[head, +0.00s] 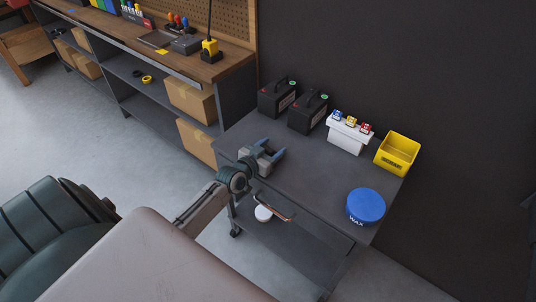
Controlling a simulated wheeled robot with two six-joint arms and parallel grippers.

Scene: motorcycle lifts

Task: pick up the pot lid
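A round blue lid marked WAX (366,205) lies at the front right of the dark grey cart's top (315,180). It seems to cap a low round pot, whose sides are barely visible from above. My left gripper (268,152) is over the left part of the cart top, well to the left of the blue lid. My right gripper is not in view.
Two black batteries (308,112), a white rack with coloured caps (349,135) and a yellow bin (397,152) line the cart's back edge. The middle of the top is clear. A copper-coloured handle (288,217) is at the front. A workbench (160,58) stands at upper left.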

